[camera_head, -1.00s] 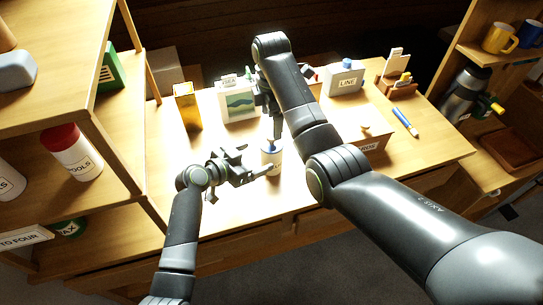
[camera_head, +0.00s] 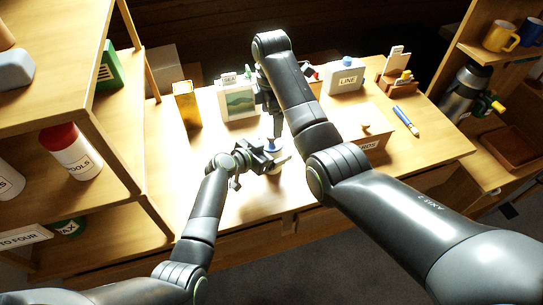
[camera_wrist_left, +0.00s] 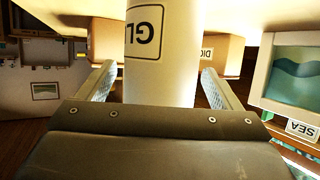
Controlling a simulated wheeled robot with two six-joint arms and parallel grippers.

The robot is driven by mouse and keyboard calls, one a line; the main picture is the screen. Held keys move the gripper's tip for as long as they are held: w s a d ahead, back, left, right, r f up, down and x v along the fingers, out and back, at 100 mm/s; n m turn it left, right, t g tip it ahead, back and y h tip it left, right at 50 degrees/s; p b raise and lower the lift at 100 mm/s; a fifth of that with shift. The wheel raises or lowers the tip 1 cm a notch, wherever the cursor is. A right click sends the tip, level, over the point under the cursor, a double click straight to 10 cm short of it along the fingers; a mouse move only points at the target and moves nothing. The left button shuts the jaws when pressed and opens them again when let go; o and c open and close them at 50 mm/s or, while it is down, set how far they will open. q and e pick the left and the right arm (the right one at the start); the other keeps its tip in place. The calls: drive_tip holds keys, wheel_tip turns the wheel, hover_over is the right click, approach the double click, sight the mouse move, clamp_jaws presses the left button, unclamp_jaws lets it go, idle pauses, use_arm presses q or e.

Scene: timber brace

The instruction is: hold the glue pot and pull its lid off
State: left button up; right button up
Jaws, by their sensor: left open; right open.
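The glue pot is a white cylinder with a blue lid (camera_head: 271,145). It stands on the workbench and is mostly hidden by my grippers in the head view. In the left wrist view the white pot body (camera_wrist_left: 165,70), with an upside-down "GLU" label, stands between my left fingers. My left gripper (camera_head: 272,158) is open, with a finger on each side of the pot and gaps visible beside it. My right gripper (camera_head: 275,126) is open and points down from above, at or just over the lid. Contact with the lid cannot be told.
A yellow box (camera_head: 187,107) and a framed picture (camera_head: 238,101) stand behind to the left. A "LINE" container (camera_head: 346,79) stands at the back right. A wooden box (camera_head: 372,143) and a blue brush (camera_head: 405,120) are on the right. The bench's front left is clear.

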use_arm(q)
drive_tip(key=c, duration=1.4)
drive_tip(key=o, duration=1.4)
drive_tip(key=shift+a, duration=0.1)
